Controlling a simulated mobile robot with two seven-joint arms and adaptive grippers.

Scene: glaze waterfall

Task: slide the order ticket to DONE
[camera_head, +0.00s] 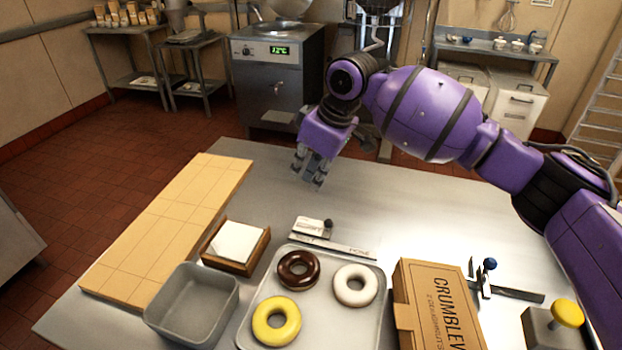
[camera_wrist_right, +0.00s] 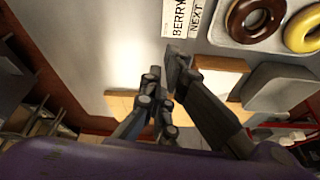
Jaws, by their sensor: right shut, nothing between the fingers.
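The order ticket (camera_head: 308,225) is a small white card with a dark knob (camera_head: 328,223), at the left end of a pale label rail (camera_head: 335,245) behind the donut tray. In the right wrist view the ticket (camera_wrist_right: 178,18) reads BERRY and sits beside the word NEXT on the rail (camera_wrist_right: 197,18). DONE appears to be the small lettering at the rail's right end in the head view. My right gripper (camera_head: 308,181) is shut and empty, fingers down, behind the ticket and apart from it. It also shows in the right wrist view (camera_wrist_right: 172,72). My left gripper is out of view.
A tray (camera_head: 374,322) with three donuts stands in front of the rail. A grey bin (camera_head: 192,312), a wooden box of paper (camera_head: 236,247), a light board (camera_head: 172,215) and a cardboard box (camera_head: 440,310) surround it.

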